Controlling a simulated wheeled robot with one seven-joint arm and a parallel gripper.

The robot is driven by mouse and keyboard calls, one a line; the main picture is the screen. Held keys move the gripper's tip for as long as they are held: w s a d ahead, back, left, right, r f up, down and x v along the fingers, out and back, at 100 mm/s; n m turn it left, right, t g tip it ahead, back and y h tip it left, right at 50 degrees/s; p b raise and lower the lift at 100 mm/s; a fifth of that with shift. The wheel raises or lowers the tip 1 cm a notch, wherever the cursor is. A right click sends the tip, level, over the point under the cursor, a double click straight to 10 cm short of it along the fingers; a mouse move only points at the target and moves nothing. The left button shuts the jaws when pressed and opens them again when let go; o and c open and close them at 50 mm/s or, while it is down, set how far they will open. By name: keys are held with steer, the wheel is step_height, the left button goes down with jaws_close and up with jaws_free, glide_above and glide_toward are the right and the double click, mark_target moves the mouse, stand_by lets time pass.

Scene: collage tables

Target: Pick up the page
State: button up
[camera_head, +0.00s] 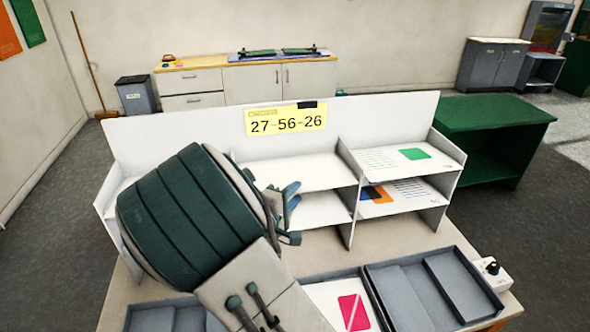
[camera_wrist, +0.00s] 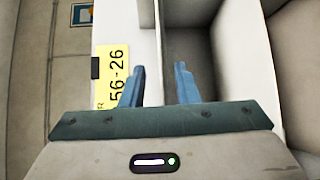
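A page with a green square (camera_head: 400,158) lies in the upper right compartment of the white shelf unit (camera_head: 349,219). A page with orange and blue shapes (camera_head: 408,189) lies in the compartment below it. Another page with a pink square (camera_head: 327,296) lies on the table between the grey trays. My gripper (camera_head: 291,196) is at the middle compartments, left of the pages in the right column. In the wrist view my gripper (camera_wrist: 160,84) has its blue fingers apart with nothing between them. My arm hides the left compartments.
A yellow sign (camera_head: 287,120) reading 27-56-26 is on the unit's back panel. Grey trays (camera_head: 405,304) and a small white box with a black knob (camera_head: 492,271) are at the front. The middle compartments' visible floors look empty. A green table (camera_head: 490,112) stands behind right.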

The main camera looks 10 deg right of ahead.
steer(key=shift+x, duration=0.9)
steer(key=shift+c, duration=0.3)
jaws_close()
steer(key=shift+s, duration=0.1)
steer(key=shift+r, duration=0.1)
